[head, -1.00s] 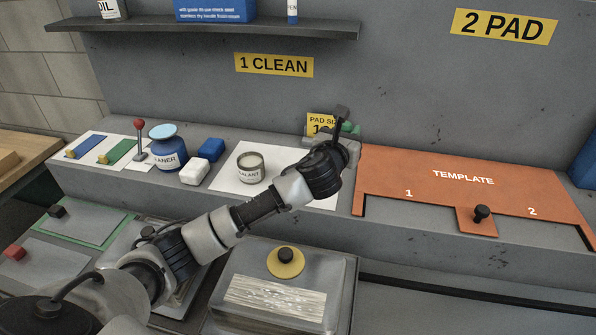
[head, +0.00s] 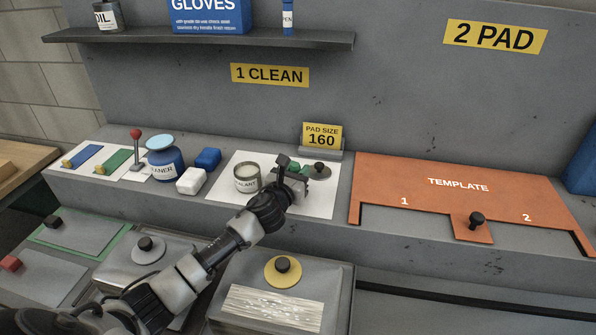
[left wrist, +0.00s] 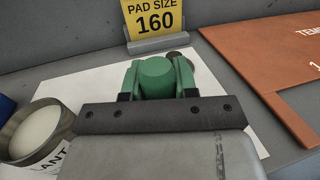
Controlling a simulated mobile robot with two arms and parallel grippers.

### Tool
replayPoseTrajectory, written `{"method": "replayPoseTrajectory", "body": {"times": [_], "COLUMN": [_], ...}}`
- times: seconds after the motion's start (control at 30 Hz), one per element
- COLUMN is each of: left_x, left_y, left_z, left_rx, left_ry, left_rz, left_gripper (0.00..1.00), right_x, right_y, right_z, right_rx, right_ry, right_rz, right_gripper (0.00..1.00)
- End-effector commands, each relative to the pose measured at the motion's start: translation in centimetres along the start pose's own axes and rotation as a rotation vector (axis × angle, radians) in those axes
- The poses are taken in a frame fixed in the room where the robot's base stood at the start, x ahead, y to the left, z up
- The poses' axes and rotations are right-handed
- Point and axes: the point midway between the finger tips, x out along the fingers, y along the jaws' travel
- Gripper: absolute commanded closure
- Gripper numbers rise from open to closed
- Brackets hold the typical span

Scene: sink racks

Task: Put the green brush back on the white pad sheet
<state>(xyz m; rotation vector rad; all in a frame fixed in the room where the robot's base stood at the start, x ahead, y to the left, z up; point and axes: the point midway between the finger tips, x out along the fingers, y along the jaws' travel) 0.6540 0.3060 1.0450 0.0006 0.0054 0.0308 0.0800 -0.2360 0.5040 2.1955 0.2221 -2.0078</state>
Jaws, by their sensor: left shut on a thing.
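My left gripper (head: 291,171) is above the back right part of the white pad sheet (head: 233,196). It is shut on the green brush (left wrist: 155,79), which shows between its fingers in the left wrist view. The sheet also shows in the left wrist view (left wrist: 92,91). I cannot tell whether the brush touches the sheet. My right gripper is not in view.
An open sealant can (head: 247,180) stands on the sheet, left of the gripper. A small dark-knobbed thing (head: 319,169) is close on its right. The pad size sign (head: 322,137) stands behind. The orange template (head: 440,187) lies to the right.

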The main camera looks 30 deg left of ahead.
Motion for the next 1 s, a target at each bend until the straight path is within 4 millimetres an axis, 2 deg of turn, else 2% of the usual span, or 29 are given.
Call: {"method": "replayPoseTrajectory", "body": {"times": [0.3,0.33,0.47,0.8,1.0], "left_x": [0.0,0.0,0.0,0.0,-2.6], "left_y": [0.0,0.0,0.0,0.0,0.0], "left_z": [-0.3,-0.2,-0.1,0.4,-0.1], "left_rx": [0.000,0.000,0.000,0.000,0.003], "left_ry": [-0.002,-0.001,-0.001,-0.002,0.000], "left_rz": [0.000,0.000,0.000,0.000,-0.002], "left_gripper": [0.95,0.67,0.47,0.46,0.46], "right_x": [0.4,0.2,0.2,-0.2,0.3], "right_y": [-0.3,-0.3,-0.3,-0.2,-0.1], "right_z": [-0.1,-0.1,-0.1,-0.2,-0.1], "right_rx": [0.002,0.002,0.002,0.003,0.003], "right_ry": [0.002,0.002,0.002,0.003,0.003], "right_rz": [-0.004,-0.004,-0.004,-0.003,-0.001], "right_gripper": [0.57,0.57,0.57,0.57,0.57]}}
